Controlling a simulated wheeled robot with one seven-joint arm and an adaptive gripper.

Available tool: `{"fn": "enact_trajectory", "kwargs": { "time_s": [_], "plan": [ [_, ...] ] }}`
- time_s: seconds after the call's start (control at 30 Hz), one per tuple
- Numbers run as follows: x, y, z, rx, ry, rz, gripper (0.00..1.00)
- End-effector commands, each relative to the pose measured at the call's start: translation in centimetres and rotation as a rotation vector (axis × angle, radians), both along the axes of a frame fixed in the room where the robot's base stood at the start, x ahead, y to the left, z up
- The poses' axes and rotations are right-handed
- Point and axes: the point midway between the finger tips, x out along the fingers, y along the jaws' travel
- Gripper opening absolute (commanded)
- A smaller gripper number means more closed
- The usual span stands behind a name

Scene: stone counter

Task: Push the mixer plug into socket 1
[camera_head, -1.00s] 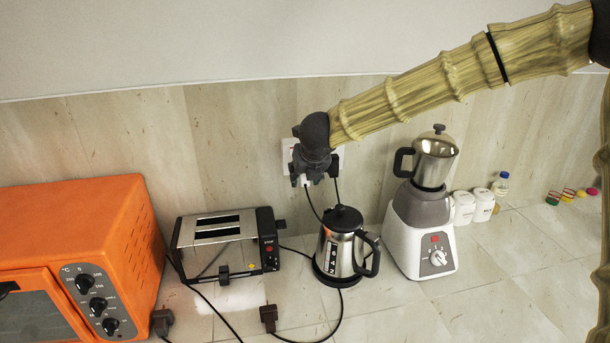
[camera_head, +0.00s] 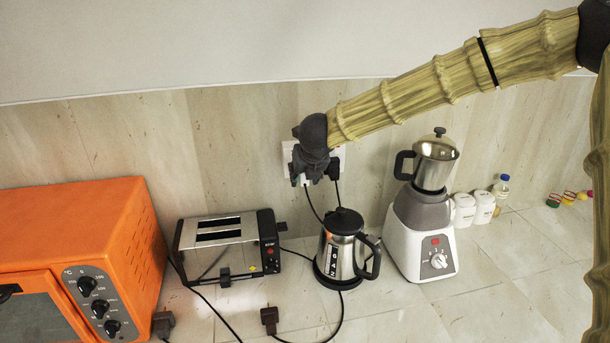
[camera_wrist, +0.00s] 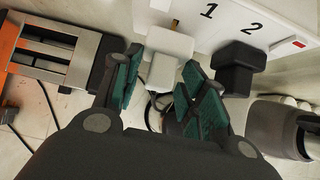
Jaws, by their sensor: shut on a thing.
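My gripper (camera_head: 317,168) is at the wall socket panel (camera_head: 287,150). In the wrist view its teal-padded fingers (camera_wrist: 160,92) are on both sides of a white plug (camera_wrist: 168,45), and I take it to be shut on this mixer plug. The plug is against or very close to the panel (camera_wrist: 230,18) under the number 1; I cannot tell how deep its pins are. A black plug (camera_wrist: 240,66) sits at socket 2. The white and grey mixer (camera_head: 420,235) with a metal jar stands on the counter to the right.
A steel kettle (camera_head: 340,252) stands below the gripper, and a toaster (camera_head: 228,245) and orange oven (camera_head: 75,240) stand to the left. Loose dark plugs (camera_head: 270,318) (camera_head: 163,323) lie on the counter near the front. White canisters (camera_head: 463,208) and a bottle (camera_head: 501,190) are behind the mixer.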

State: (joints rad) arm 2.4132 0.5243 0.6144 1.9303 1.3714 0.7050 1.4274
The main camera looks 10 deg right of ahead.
Motion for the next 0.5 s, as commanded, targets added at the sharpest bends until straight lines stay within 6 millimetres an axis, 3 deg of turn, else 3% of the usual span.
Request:
{"fn": "enact_trajectory", "kwargs": {
  "time_s": [0.5],
  "plan": [
    [0.99,0.02,0.07,0.0,0.0,0.0,0.17]
  ]
}}
